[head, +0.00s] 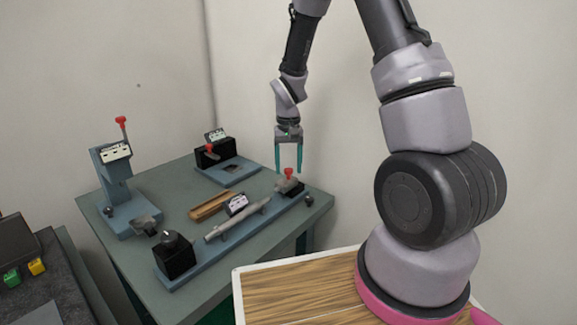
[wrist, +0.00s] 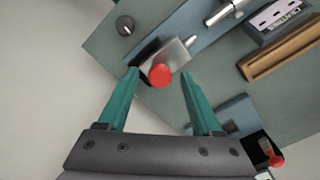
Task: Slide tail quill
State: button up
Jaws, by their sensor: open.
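The tail quill unit is a small metallic block with a red knob (head: 289,172) at the right end of the long blue base rail (head: 205,255). In the wrist view the red knob (wrist: 161,75) and its metal block (wrist: 178,52) lie just beyond my fingertips, roughly midway between them. A pointed tip shows on the block's side facing the grey bar. My gripper (head: 289,170) points down above the unit, with teal fingers apart and empty. In the wrist view my gripper (wrist: 160,73) is open around the knob's line of sight; I cannot tell the height gap.
A grey cylindrical bar (head: 238,220) lies along the rail, beside a wooden tray (head: 212,205) and a small labelled box (head: 236,204). A black chuck block (head: 175,256) stands at the rail's left end. A blue stand with a red-topped lever (head: 115,180) and a black block with red knob (head: 213,152) stand behind.

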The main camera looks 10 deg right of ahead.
grip_shut()
dwell(1.3)
